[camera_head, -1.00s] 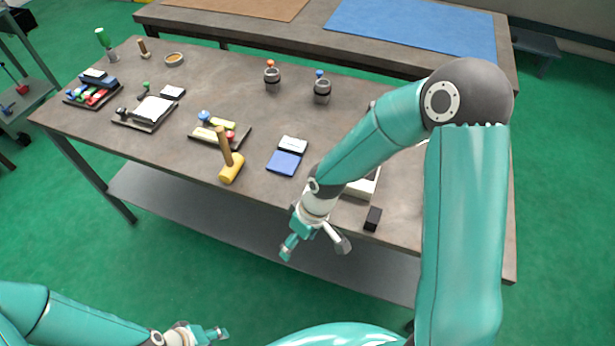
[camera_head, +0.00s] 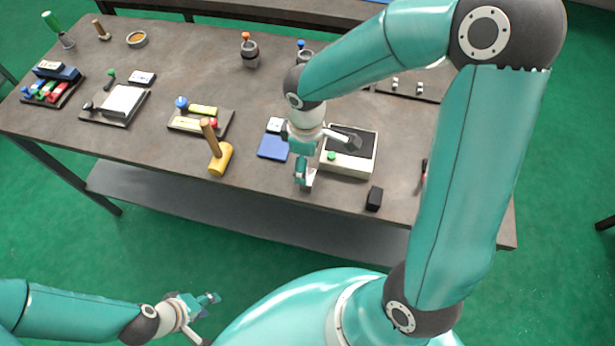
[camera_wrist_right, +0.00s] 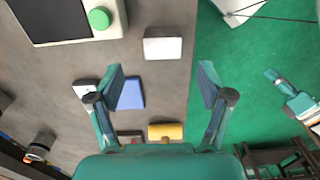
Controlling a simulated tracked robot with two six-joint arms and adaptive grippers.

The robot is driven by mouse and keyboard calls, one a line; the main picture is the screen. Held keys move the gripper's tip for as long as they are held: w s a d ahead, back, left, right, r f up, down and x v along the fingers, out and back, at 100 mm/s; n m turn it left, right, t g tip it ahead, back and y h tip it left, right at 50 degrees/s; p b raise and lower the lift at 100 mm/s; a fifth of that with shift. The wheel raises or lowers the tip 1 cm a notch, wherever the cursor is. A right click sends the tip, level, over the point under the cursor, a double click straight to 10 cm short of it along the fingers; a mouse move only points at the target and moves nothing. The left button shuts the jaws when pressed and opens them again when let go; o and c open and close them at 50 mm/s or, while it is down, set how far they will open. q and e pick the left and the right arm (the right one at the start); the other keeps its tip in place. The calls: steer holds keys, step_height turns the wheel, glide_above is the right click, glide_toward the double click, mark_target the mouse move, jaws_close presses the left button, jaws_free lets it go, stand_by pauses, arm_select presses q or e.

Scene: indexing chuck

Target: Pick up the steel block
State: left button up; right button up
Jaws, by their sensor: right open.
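The steel block (camera_wrist_right: 162,43) is a pale grey block lying on the table near its front edge. In the head view the block (camera_head: 309,179) is small and partly hidden by my right gripper. My right gripper (camera_wrist_right: 160,75) is open and empty, with its fingers spread wide. In the right wrist view the block shows beyond and between the fingertips, apart from them. In the head view the right gripper (camera_head: 326,163) is over the front of the table. My left gripper (camera_head: 210,319) is low at the lower left, away from the table, with its fingers apart and empty.
A box with a green button (camera_head: 347,153) stands just right of the steel block. A blue pad (camera_head: 272,147) lies left of it, with a yellow mallet (camera_head: 220,158) farther left. A black block (camera_head: 374,198) sits near the front edge. Loaded trays occupy the table's left side.

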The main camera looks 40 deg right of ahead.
mark_target(308, 176)
steer(key=f, duration=0.7)
steer(key=shift+s+f, duration=0.1)
steer(key=shift+s, duration=0.15)
jaws_close()
